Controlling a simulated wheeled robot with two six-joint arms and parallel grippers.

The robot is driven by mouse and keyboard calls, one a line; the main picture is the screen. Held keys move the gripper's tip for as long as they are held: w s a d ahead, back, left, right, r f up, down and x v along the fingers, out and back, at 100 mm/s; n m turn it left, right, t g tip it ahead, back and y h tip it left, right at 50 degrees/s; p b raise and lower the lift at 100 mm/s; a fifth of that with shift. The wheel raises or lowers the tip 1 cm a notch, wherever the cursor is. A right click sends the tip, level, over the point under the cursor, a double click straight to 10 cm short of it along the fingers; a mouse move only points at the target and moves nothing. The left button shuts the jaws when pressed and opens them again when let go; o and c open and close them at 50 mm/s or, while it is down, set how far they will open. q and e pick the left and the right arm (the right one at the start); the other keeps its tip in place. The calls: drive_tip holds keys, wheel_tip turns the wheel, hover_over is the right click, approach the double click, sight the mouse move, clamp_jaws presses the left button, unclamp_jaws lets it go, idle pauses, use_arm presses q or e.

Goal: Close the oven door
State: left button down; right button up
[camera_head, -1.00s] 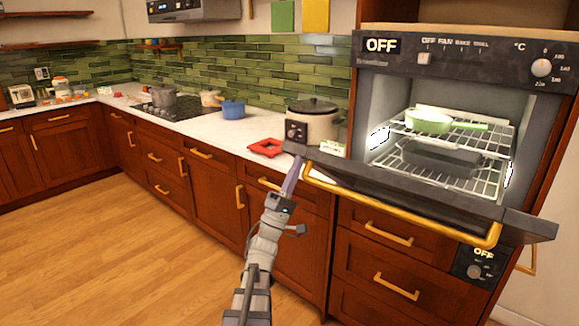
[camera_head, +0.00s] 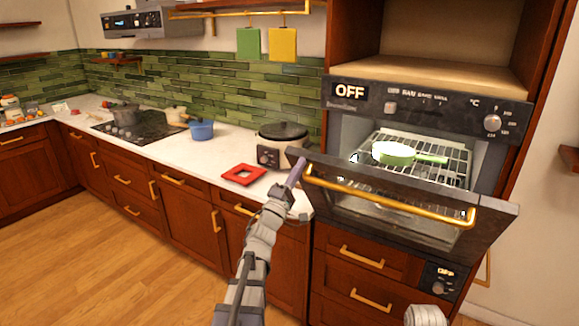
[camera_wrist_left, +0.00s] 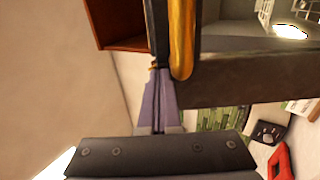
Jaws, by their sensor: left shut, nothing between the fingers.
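The oven (camera_head: 430,105) stands at the right, its dark front marked OFF. Its door (camera_head: 497,215) is hinged at the bottom and partly open, tilted outward; the lit racks show above its upper edge. A gold handle (camera_head: 390,202) runs across the door's outer face. My left gripper (camera_head: 297,171) is shut and empty at the door's upper left corner, beside the handle's left end. In the left wrist view, the closed fingers (camera_wrist_left: 159,88) lie close to the handle (camera_wrist_left: 183,40) and the door (camera_wrist_left: 250,78); contact is not certain. My right gripper is out of view.
A green pan (camera_head: 393,153) sits on the upper rack inside the oven. A slow cooker (camera_head: 283,145) and a red square item (camera_head: 243,175) stand on the counter left of the oven. Drawers are below. The wooden floor at left is clear.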

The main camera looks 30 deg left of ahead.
use_arm(q)
drive_tip(key=shift+g, duration=0.4)
drive_tip(key=p+x, duration=0.2)
drive_tip(key=x, duration=0.1)
drive_tip(key=p+x, duration=0.1)
drive_tip(key=x, duration=0.3)
drive_tip(key=shift+s+a+r+p, duration=0.15)
drive_tip(key=shift+s+r+p, duration=0.05)
drive_tip(key=shift+r+p, duration=0.2)
drive_tip(key=w+f+p+x, duration=0.1)
drive_tip(key=p+x, duration=0.3)
drive_tip(key=x, duration=0.9)
drive_tip(key=shift+w+f+y, duration=0.25)
drive_tip(key=shift+f+y, duration=0.05)
drive_tip(key=shift+f, duration=0.25)
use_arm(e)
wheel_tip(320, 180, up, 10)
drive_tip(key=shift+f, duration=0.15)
